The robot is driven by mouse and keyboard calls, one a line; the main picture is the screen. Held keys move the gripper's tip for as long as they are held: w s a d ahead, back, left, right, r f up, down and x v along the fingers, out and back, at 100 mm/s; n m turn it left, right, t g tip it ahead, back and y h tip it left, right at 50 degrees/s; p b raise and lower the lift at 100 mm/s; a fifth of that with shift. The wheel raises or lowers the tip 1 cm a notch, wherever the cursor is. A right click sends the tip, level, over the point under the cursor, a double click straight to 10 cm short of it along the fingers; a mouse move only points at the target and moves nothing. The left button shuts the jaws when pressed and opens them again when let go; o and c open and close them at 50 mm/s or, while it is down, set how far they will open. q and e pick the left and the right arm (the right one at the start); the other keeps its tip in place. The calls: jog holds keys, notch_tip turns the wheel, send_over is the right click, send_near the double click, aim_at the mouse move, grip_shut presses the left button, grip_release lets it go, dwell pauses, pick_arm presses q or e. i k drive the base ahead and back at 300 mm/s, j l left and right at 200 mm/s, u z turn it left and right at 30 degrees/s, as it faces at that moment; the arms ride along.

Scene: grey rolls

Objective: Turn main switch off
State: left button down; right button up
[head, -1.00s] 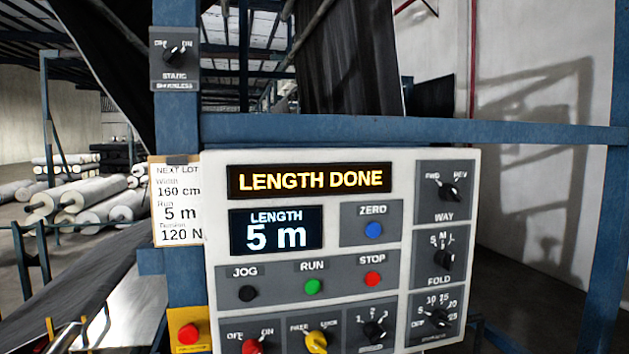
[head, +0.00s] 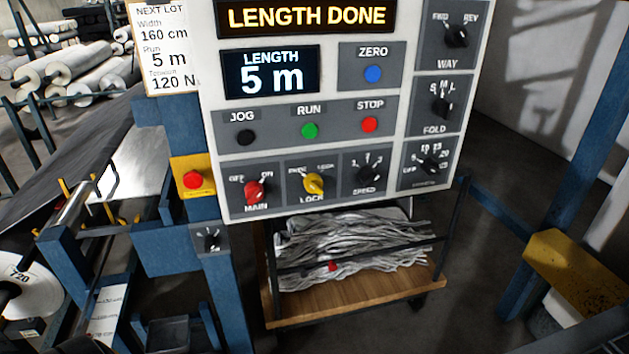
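The main switch (head: 255,191) is a red rotary knob at the lower left of the light grey control panel (head: 213,130), labelled MAIN, with OFF at its upper left and ON at its upper right. Its pointer looks turned toward the ON side. The yellow LOCK knob (head: 313,184) sits just right of it, and the black SPEED knob (head: 370,175) is further right. The display (head: 307,16) reads LENGTH DONE, and the length screen (head: 271,72) reads 5 m. Neither of my grippers is in view.
A red push button (head: 193,180) on a yellow box is left of the panel. A small black switch (head: 211,239) is below it. A wooden-based cart (head: 350,305) with grey strips stands under the panel. Blue frame posts (head: 575,180) rise at the right.

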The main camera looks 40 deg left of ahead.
aim_at(254, 190)
jog(key=u, duration=1.45)
